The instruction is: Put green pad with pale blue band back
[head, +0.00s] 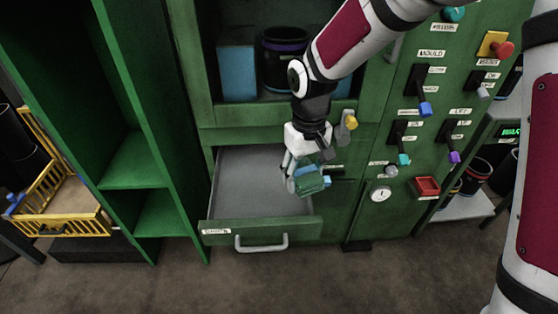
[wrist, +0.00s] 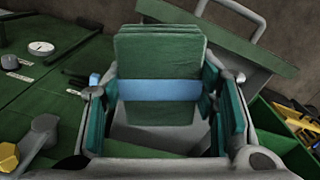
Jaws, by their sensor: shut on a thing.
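The green pad with the pale blue band (wrist: 160,55) shows in the wrist view between the fingers of my gripper (wrist: 160,115). In the head view the green pad (head: 309,185) hangs low at the fingertips of my gripper (head: 303,172). My gripper is shut on the pad and holds it over the right side of an open, grey-lined drawer (head: 245,180). The drawer's floor looks bare where it shows. My gripper hides part of the drawer's right side.
The green drawer front (head: 290,232) has a grey handle and a label. A control panel with levers and a gauge (head: 380,194) is to the right. Green shelving (head: 135,160) and a yellow basket (head: 65,215) are to the left. A dark cylinder (head: 283,60) stands above.

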